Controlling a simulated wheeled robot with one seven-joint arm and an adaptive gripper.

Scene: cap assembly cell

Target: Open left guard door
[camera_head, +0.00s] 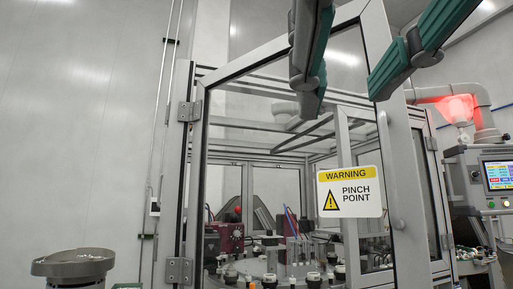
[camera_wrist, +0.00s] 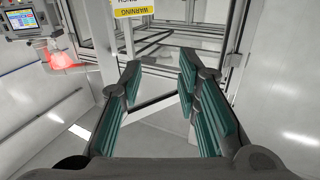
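The left guard door (camera_head: 396,160) is a clear panel in a grey metal frame, with hinges (camera_head: 188,111) on its left side. Its top rail slopes away from the cell's beam, so it looks swung partly out toward me. A yellow and white warning sign (camera_head: 350,191) is on it; the sign shows upside down in the wrist view (camera_wrist: 132,9). My gripper (camera_head: 343,104) is open, its teal-padded fingers apart near the door's upper free corner. In the wrist view, the gripper (camera_wrist: 158,66) has grey frame bars between and beyond its fingers. Whether it touches the door I cannot tell.
A control panel with a screen (camera_head: 498,174) and a glowing red lamp (camera_head: 456,108) stand at the right. A round metal bowl (camera_head: 75,263) is at the lower left. Inside the cell are several small fixtures.

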